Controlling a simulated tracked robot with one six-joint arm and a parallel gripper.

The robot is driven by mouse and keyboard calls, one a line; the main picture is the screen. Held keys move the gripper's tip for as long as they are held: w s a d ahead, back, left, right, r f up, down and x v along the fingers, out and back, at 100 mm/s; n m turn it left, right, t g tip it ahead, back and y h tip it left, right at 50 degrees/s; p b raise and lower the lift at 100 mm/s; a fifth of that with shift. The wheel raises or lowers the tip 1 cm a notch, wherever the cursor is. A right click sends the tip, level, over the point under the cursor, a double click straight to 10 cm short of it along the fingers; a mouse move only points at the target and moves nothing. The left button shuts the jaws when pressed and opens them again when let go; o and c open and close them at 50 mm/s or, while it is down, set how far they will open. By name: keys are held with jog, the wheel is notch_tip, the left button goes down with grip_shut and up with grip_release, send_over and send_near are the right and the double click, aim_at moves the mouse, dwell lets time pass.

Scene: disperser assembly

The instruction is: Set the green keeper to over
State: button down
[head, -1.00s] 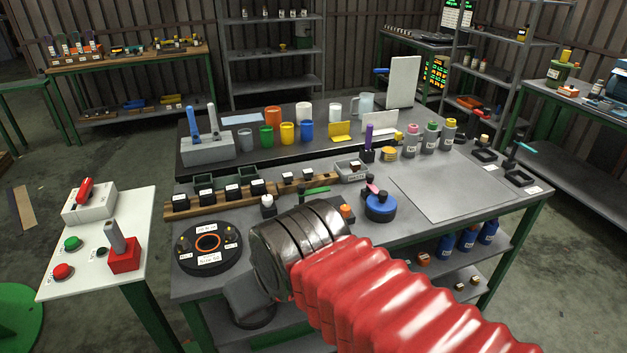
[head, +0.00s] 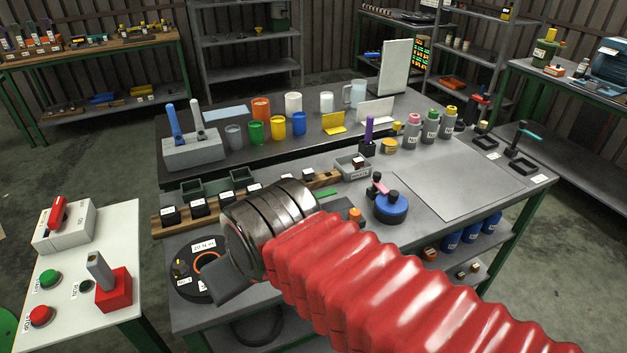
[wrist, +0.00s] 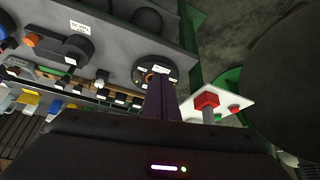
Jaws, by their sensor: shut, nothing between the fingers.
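A short green bar (head: 327,194), which looks like the green keeper, shows on the bench just behind my arm in the head view. My arm hides part of it, and I cannot tell how it is set. My gripper (wrist: 161,84) shows in the wrist view as dark fingers, shut and empty, in front of the round black plate with an orange ring (wrist: 166,69). In the head view my wrist hangs over the right part of that plate (head: 182,283), to the left of the green bar; the fingertips are not clear there.
A wooden rail (head: 168,229) with several black blocks runs behind the plate. A blue round pot (head: 391,209) stands right of my arm. A white side table (head: 75,325) with a red lever and buttons is at left. The grey mat (head: 455,185) at right is clear.

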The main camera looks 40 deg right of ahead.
jog(key=shift+w, duration=0.1)
jog(key=w+d+r+m+g, duration=0.1)
jog(key=w+d+r+m, duration=0.15)
jog(key=w+d, duration=1.35)
jog(key=w+d+f, duration=0.3)
jog(key=d, duration=0.7)
jog(key=w+d+f+g+h, duration=0.1)
jog(key=w+d+f, duration=0.2)
jog(key=d, duration=0.8)
jog(key=shift+w+d+m, duration=0.2)
jog(key=shift+w+m, duration=0.15)
jog(key=shift+m, duration=0.1)
jog(key=shift+f, duration=0.2)
